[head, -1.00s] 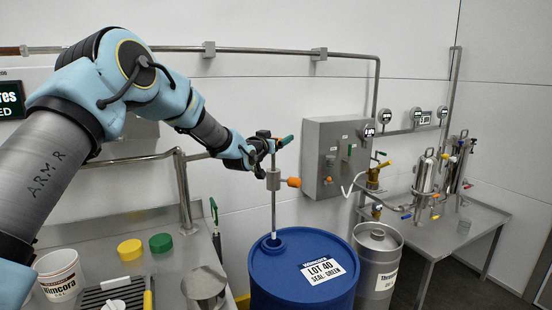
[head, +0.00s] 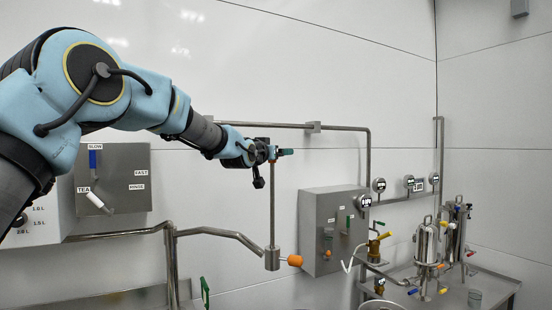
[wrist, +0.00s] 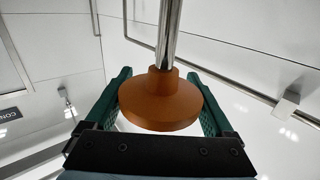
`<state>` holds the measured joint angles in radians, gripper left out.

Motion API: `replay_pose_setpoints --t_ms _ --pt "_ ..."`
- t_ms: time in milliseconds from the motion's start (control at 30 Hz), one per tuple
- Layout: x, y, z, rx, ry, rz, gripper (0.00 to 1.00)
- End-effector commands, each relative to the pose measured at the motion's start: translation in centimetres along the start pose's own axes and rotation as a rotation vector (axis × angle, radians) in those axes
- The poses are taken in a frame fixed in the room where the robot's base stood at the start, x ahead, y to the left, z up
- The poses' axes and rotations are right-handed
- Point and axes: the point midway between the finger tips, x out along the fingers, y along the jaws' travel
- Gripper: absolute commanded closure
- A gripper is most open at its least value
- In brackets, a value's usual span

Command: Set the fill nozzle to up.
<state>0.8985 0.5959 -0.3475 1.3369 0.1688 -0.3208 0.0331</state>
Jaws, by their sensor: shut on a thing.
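The fill nozzle is a vertical steel rod (head: 272,205) running through a square steel collar (head: 271,259) with an orange side knob (head: 295,260). The rod now stands tall above the collar, and only a short stub shows at the collar's underside. My gripper (head: 284,153) is at the rod's top. In the wrist view, a round orange-brown knob (wrist: 160,108) on the rod's end sits between the two green fingers of my gripper (wrist: 159,85), which is shut on it. The blue drum is outside the current views.
A grey control box (head: 332,230) stands right of the collar, with steel filters (head: 428,243) on a bench (head: 490,285) beyond. A bent steel pipe (head: 215,232) reaches the collar from the left. A wall pipe (head: 340,128) runs behind my gripper.

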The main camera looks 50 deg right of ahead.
Motion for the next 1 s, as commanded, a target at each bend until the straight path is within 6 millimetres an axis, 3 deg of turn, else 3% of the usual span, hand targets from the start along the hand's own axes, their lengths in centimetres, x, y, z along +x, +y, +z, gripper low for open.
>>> replay_pose_setpoints --t_ms 33,233,267,333,700,1000 --pt "-0.1 0.0 -0.9 0.001 0.015 -0.001 1.00" --pt "-0.1 -0.1 -1.1 0.001 0.019 -0.002 1.00" --pt "-0.1 -0.1 -1.1 0.001 0.019 -0.002 0.10" --pt "-0.1 -0.1 -1.1 0.001 0.019 -0.002 0.02" --pt "-0.6 -0.1 -0.5 0.000 0.011 -0.001 0.00" --pt "-5.4 -0.2 -0.2 0.001 0.012 -0.004 0.00"
